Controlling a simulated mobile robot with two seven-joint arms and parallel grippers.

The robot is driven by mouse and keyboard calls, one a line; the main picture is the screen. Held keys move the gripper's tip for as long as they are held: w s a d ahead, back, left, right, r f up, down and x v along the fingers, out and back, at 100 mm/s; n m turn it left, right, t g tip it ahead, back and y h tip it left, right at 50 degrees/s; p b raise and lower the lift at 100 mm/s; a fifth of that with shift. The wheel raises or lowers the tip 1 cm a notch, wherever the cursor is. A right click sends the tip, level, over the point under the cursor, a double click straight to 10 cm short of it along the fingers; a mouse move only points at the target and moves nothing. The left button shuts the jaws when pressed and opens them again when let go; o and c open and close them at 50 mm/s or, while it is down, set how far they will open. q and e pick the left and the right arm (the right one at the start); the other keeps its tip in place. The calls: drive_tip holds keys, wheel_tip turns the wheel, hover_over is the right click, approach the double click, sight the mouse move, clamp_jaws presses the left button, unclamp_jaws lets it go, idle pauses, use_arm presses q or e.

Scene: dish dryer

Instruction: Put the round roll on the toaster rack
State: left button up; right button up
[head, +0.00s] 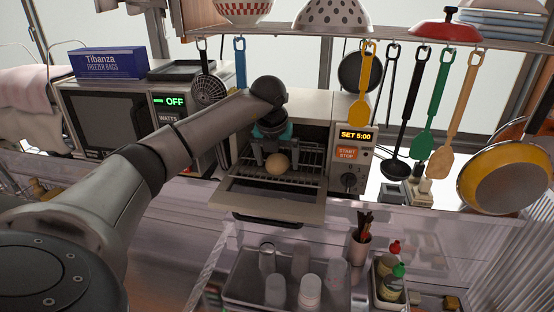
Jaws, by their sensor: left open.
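The round roll (277,164) is a small tan ball in the toaster oven's open mouth. It appears to rest on the toaster rack (305,158), a set of dark wire bars; its underside is hard to make out. The toaster oven (345,200) has its door (268,200) folded down toward me. My left gripper (270,146) reaches in from above the opening and is open, just above and behind the roll. Its fingertips are mostly hidden, so contact with the roll cannot be told. My right gripper is not in view.
A microwave (100,122) stands left of the toaster. Utensils, including a yellow spatula (362,95), hang from the shelf above. A grey bin (240,282) with jars and a utensil cup (359,245) stand in front. Pans (505,180) hang at the right.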

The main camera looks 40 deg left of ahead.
use_arm(q)
drive_tip(key=v, duration=1.2)
drive_tip(key=shift+s+r, duration=0.1)
drive_tip(key=shift+r, duration=0.05)
